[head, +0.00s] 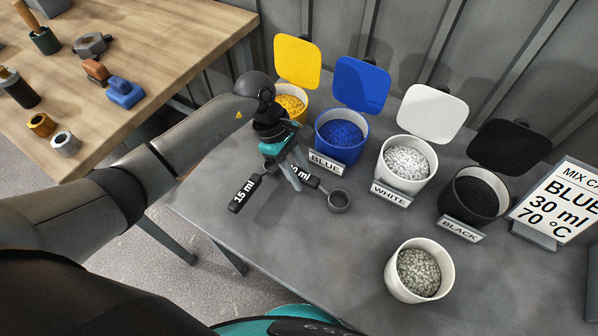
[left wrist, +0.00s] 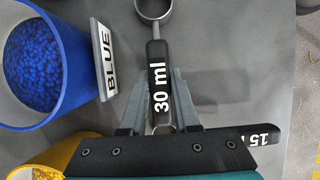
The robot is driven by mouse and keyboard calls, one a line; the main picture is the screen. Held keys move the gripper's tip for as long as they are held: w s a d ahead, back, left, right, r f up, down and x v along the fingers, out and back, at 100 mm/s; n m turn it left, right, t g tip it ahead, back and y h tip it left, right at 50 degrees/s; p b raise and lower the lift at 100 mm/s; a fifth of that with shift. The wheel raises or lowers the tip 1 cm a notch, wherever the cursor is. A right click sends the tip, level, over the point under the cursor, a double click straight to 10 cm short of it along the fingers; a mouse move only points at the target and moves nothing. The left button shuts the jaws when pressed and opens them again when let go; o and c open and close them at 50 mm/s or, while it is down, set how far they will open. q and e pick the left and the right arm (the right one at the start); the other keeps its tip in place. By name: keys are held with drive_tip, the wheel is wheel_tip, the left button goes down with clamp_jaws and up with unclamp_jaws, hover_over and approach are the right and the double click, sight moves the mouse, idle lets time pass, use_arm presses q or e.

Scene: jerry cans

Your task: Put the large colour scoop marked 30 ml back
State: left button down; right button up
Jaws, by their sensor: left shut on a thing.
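My left gripper (head: 304,182) points down over the grey table (head: 300,270), in front of the blue bin. It is shut on the black handle of the 30 ml scoop (head: 339,201), whose round grey cup points to the right. In the left wrist view the handle of the 30 ml scoop (left wrist: 158,88) lies between the two fingers, label up. I cannot tell whether it touches the table. The black 15 ml scoop (head: 243,194) lies to the left, partly hidden by my gripper; its handle end shows in the left wrist view (left wrist: 262,135). My right gripper is not in view.
Open bins of yellow (head: 291,103), blue (head: 342,134), white (head: 406,163) and black (head: 474,196) grains stand along the back, lids up. A white tub (head: 419,270) of greyish grains stands in front. A card (head: 556,203) reads BLUE, 30 ml, 70 °C. A wooden table (head: 150,60) is at left.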

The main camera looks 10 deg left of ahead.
use_arm(q)
drive_tip(key=c, duration=0.8)
unclamp_jaws()
drive_tip(key=shift+f, duration=0.1)
drive_tip(key=shift+o, duration=0.8)
drive_tip(key=shift+r, duration=0.2)
drive_tip(key=p+v, duration=0.1)
drive_tip(key=v, duration=0.9)
drive_tip(key=shift+w+a+r+p, duration=0.1)
drive_tip(key=shift+a+r+p, duration=0.05)
drive_tip(key=shift+r+p, duration=0.2)
drive_tip(key=shift+a+r, duration=0.25)
drive_tip(key=shift+r, duration=0.3)
